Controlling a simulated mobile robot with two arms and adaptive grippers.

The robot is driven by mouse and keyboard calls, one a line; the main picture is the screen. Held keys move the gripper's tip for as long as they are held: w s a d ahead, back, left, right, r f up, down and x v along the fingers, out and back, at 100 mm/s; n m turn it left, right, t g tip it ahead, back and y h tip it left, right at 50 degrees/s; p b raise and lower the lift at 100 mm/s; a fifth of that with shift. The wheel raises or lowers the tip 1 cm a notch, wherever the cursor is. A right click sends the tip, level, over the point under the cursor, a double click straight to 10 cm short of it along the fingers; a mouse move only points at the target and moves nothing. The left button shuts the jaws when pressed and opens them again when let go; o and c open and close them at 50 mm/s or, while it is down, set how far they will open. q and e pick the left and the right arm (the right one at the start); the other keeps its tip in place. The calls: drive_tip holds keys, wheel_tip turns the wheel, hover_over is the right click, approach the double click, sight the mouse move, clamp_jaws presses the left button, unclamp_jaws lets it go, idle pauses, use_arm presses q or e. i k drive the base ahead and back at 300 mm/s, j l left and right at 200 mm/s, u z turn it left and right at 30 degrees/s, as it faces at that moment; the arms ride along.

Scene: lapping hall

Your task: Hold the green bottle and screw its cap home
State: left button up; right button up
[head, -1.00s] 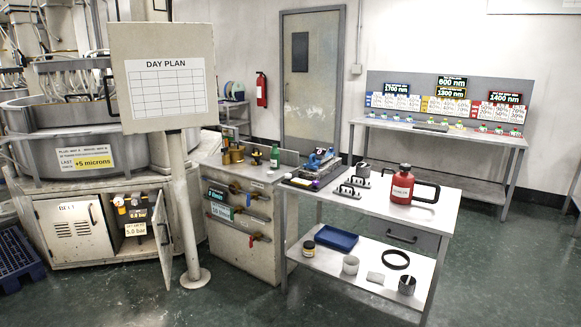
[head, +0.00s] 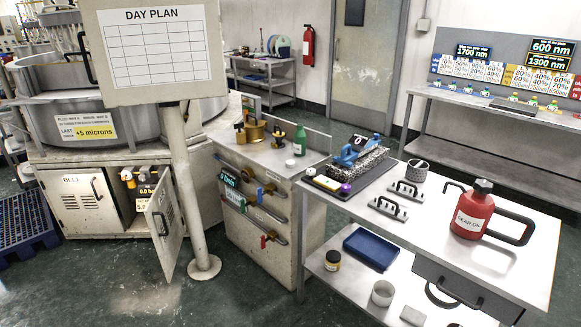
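Neither of my grippers is in view.
Brass pieces (head: 254,132) stand left of the bottle. The bench (head: 400,232) at right carries a red oil can (head: 471,211), black handles and a dark tray. The day plan board's post (head: 183,190) and an open cupboard door (head: 172,230) stand at left.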

sight(300, 136)
drive_tip(key=i+j, duration=0.2)
drive_tip(key=i, duration=0.3)
drive_tip(key=i+j+z, duration=0.1)
drive_tip(key=i, duration=0.35)
drive_tip(key=i+j+z, duration=0.1)
drive_tip(key=i+j, duration=0.25)
drive_tip(key=i, duration=0.15)
drive_tip(key=i+j, duration=0.25)
drive_tip(key=i, duration=0.2)
drive_tip(key=i+j+z, duration=0.1)
drive_tip(key=i+j, duration=0.2)
drive_tip(key=i, duration=0.15)
